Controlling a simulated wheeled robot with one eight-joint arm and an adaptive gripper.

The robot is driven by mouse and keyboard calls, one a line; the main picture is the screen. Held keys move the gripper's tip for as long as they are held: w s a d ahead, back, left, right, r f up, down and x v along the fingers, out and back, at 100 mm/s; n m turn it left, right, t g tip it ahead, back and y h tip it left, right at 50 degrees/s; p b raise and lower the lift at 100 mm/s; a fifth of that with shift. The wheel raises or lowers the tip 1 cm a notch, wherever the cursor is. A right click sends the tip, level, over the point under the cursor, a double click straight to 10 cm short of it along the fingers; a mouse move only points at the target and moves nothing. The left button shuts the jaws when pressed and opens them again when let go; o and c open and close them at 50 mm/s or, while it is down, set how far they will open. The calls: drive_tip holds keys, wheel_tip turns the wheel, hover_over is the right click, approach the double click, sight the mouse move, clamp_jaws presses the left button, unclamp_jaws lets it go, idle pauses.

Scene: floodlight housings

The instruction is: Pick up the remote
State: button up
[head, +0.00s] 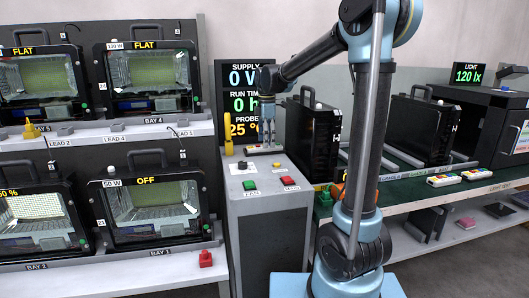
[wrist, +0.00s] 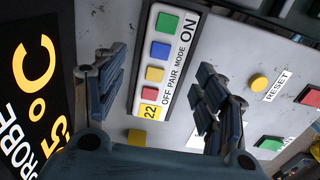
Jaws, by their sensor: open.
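A white remote (wrist: 186,62) with green, blue, yellow and red buttons and a yellow "22" label lies on the grey cabinet top. In the head view the remote (head: 262,150) is a small pale strip at the cabinet's back edge, partly hidden by my fingers. My gripper (head: 267,138) is over it, pointing down. In the wrist view my gripper (wrist: 158,84) is open, with one finger on each side of the remote's near end. I cannot tell how far above it the fingertips are. Two similar remotes (head: 444,180) (head: 475,175) lie on the green bench at right.
The grey cabinet (head: 262,205) carries a green button (head: 249,185), a red button (head: 287,181) and a yellow reset button (wrist: 258,82). A dark display panel (head: 240,78) stands behind. A black floodlight housing (head: 313,137) stands close to the right. Lamp bays fill the left.

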drive_tip(key=shift+f, duration=0.8)
drive_tip(key=c, duration=1.3)
drive_tip(key=shift+r, duration=0.1)
